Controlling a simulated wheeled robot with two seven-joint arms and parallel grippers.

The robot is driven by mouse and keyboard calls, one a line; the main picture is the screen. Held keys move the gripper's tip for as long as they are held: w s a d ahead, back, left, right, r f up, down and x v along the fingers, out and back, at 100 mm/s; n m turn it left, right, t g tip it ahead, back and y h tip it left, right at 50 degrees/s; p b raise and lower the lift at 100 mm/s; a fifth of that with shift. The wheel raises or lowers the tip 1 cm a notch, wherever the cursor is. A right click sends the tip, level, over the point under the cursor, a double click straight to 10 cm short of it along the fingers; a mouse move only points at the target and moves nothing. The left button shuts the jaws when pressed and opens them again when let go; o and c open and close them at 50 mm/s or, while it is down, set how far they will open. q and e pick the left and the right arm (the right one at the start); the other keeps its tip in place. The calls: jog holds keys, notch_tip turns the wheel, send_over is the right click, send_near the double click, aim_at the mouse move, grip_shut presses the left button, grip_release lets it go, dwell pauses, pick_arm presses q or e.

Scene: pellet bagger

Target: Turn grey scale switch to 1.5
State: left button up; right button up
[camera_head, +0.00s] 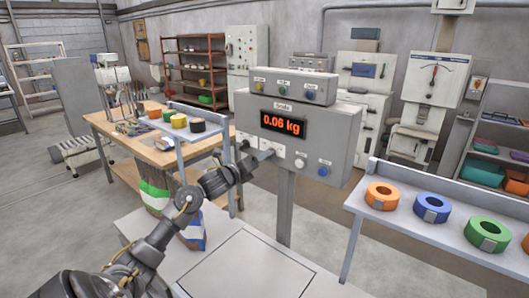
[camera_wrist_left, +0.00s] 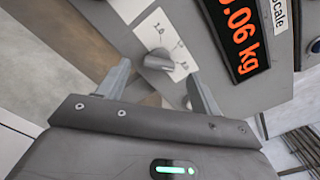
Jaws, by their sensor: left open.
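The grey scale switch (camera_wrist_left: 158,63) is a small knob on a white label plate with printed marks, one reading 1.0, in the left wrist view. I cannot tell for sure which mark it points at. My left gripper (camera_head: 256,156) is at the box's lower left. In the left wrist view its open fingers (camera_wrist_left: 160,76) are on either side of the knob, with gaps showing. In the head view the gripper largely hides the switch. My right gripper is not in view.
White and blue buttons (camera_head: 323,171) are on the box's lower right. A control strip (camera_head: 284,87) is on top. A grey shelf (camera_head: 390,226) with coloured rings is at right. A wooden table (camera_head: 133,146) and filled bags (camera_head: 158,190) are at left.

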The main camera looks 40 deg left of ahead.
pick_arm(q)
jog(key=w+p, duration=0.1)
jog(key=w, duration=0.3)
jog(key=shift+c, duration=0.3)
jog(key=c, duration=0.9)
